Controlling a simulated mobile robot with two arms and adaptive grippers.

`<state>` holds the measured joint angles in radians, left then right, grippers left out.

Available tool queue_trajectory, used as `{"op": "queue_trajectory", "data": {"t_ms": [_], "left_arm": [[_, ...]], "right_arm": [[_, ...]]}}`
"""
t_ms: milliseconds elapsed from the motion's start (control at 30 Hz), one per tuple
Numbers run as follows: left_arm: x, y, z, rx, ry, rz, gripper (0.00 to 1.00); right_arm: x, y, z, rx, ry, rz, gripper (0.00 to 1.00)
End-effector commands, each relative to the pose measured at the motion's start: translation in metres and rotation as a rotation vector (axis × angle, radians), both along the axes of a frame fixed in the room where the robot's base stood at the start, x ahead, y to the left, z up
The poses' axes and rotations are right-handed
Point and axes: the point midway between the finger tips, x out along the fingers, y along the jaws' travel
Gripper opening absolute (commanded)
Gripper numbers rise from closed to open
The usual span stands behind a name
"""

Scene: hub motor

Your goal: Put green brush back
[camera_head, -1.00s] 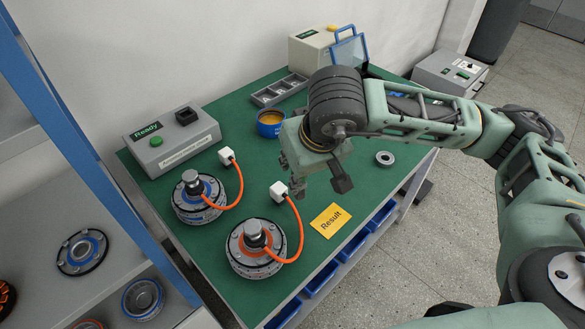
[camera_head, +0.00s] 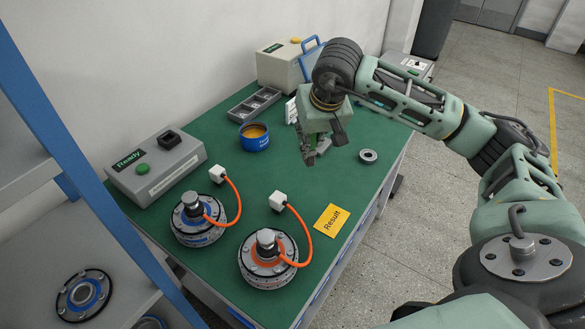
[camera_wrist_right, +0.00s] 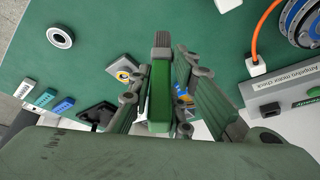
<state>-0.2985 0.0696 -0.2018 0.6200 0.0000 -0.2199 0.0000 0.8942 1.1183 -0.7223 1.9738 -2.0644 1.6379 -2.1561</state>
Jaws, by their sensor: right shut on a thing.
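My right gripper (camera_head: 310,157) is over the back right part of the green table (camera_head: 180,262) in the head view. In the right wrist view, the green brush (camera_wrist_right: 160,92), with a dark grey end (camera_wrist_right: 162,45), is between the fingers of my right gripper (camera_wrist_right: 160,85), which are shut on it. The brush is hard to make out in the head view, behind the gripper and wrist. My left gripper is not in view.
Two motors, blue-ringed (camera_head: 195,222) and orange-ringed (camera_head: 268,262), stand at the front with orange cables. A blue tin (camera_head: 254,137), grey tray (camera_head: 254,104) and tester box (camera_head: 158,168) stand behind. A grey ring (camera_head: 368,156) and yellow Result card (camera_head: 331,220) lie on the right.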

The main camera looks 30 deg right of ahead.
Motion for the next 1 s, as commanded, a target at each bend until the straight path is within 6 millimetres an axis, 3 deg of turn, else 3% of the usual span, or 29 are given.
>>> {"op": "queue_trajectory", "data": {"t_ms": [200,400,567,800,1000], "left_arm": [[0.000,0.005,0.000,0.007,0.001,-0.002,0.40],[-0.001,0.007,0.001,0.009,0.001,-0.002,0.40],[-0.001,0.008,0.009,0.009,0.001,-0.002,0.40],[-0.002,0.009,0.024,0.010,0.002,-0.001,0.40],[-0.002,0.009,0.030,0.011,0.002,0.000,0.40]], "right_arm": [[0.003,-0.069,0.004,-0.015,0.002,-0.109,0.00],[0.004,-0.095,0.006,-0.021,0.002,-0.147,0.00],[0.020,-0.079,-0.005,-0.017,0.003,-0.147,0.00],[0.060,-0.040,-0.038,-0.017,0.004,-0.148,0.00],[0.081,-0.020,-0.057,-0.020,0.001,-0.150,0.00]]}}
